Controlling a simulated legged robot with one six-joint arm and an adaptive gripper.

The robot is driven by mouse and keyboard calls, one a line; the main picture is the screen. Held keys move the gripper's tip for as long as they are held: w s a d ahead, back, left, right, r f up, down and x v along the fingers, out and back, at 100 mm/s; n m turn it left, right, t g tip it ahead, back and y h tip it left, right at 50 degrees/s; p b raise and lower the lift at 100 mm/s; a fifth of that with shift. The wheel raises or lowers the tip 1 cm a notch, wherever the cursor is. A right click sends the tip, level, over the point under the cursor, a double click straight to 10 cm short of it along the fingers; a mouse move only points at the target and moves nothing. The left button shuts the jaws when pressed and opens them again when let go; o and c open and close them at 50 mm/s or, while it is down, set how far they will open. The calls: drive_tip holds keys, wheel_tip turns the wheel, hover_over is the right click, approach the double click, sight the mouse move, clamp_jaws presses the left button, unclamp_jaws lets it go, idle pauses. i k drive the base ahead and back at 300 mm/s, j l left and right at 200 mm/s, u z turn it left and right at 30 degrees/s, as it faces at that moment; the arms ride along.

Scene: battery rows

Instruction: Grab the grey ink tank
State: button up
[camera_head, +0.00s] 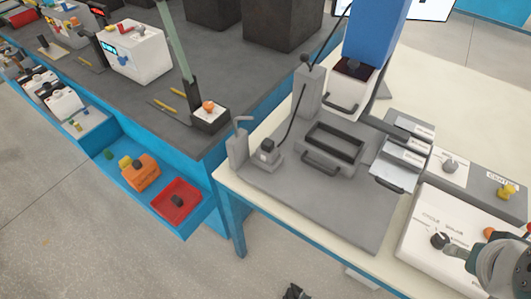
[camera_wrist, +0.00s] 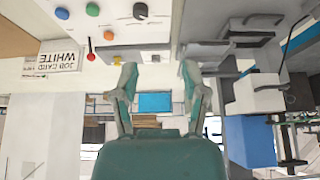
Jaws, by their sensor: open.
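My gripper shows in the wrist view (camera_wrist: 159,70) with its two fingers spread apart and nothing between them. In the head view only part of it shows at the right edge, over a white control box. I cannot tell for sure which thing is the grey ink tank. Grey things on the grey base plate (camera_head: 310,212) are an upright block (camera_head: 309,92) with a cable, a narrow upright piece with a bent top (camera_head: 238,150), and a small block with a dark top (camera_head: 267,155). All stand left of my gripper and apart from it.
A grey frame with handles (camera_head: 331,147) and a blue column (camera_head: 376,32) stand on the cream table. The white control box (camera_head: 418,226) lies near my gripper. A dark bench with a blue shelf holding a red tray (camera_head: 160,201) is at left. Open floor lies in front.

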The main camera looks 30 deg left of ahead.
sight(267, 152)
drive_tip(key=j+u, duration=0.1)
drive_tip(key=u, duration=0.85)
drive_tip(key=j+u, duration=0.15)
drive_tip(key=u, duration=0.35)
drive_tip(key=i+j+z, duration=0.3)
drive_tip(key=j, duration=0.35)
drive_tip(key=j+z, duration=0.35)
drive_tip(key=j, duration=0.3)
drive_tip(key=i+j+z, duration=0.1)
drive_tip(key=j+z, duration=0.2)
drive_tip(key=j, duration=0.45)
